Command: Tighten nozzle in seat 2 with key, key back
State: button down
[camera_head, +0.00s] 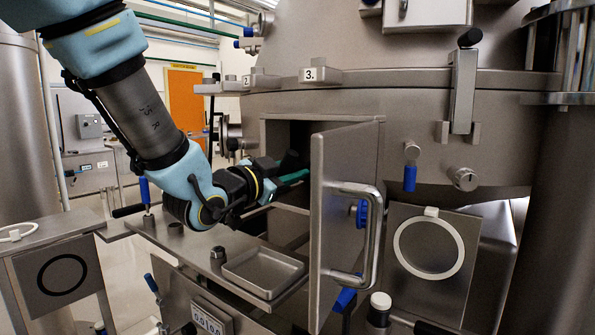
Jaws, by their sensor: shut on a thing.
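My gripper (278,170) is at the open hatch, its dark fingers shut on a green thing (293,177). This may be the key, but its far end is hidden behind the hatch door (335,220). No nozzle can be made out, and I cannot tell whether the seats lie inside the dark opening (300,135).
The hatch door stands open toward me, with a bar handle (372,235) and a blue knob. An empty shallow tray (262,290) sits on the bench below. A blue-handled tool (145,190) stands upright at the bench's left. A white ring (458,250) hangs at right.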

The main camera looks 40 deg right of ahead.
aim_at(307, 165)
jog(key=n+p, duration=0.2)
jog(key=n, duration=0.4)
jog(key=shift+r, duration=0.15)
jog(key=n+p, duration=0.1)
jog(key=n, duration=0.3)
jog(key=shift+d, duration=0.15)
dwell(0.8)
jog(key=shift+b+x, duration=0.35)
jog(key=shift+x, duration=1.2)
jog(key=shift+d, duration=0.1)
jog(key=shift+w+d, duration=0.2)
jog(key=shift+d, duration=0.35)
jog(key=shift+d+b, duration=0.15)
jog(key=shift+b, duration=0.15)
